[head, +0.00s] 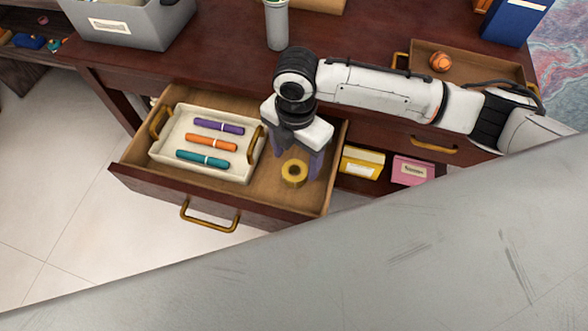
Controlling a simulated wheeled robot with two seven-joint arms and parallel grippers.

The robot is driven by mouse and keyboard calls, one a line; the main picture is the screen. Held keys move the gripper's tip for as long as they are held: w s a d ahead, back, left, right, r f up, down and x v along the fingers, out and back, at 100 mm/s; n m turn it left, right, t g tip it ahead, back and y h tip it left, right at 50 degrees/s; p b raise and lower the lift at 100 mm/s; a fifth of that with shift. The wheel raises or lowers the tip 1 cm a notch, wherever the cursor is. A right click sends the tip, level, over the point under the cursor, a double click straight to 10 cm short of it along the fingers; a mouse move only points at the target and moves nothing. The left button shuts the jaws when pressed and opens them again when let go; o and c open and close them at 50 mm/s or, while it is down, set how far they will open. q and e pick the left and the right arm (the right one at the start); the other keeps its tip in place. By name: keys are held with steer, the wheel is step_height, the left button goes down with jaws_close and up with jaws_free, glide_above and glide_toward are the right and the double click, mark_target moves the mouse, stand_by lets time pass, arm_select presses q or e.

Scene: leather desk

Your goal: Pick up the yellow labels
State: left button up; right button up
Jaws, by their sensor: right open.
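The yellow labels (294,174) look like a small round roll with a dark centre. The roll lies on the bare right part of the open drawer (262,197). My right gripper (298,160) points down into the drawer, just over and behind the roll as seen here. Its fingers are apart, and one shows to the right of the roll. The other finger is partly hidden, and I cannot tell whether either touches the roll. My left gripper is not in view.
A cream tray (172,157) with purple, orange and teal rolled items fills the drawer's left side. Yellow (361,163) and pink (410,171) boxes sit right of the drawer. A grey bin (130,25) and a pale cup (277,28) stand on the desk (225,65).

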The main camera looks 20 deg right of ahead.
mark_target(295, 169)
step_height(295, 169, down, 5)
steer(key=shift+w+f, duration=0.1)
steer(key=shift+f, duration=0.1)
steer(key=c, duration=1.1)
steer(key=shift+r, duration=0.1)
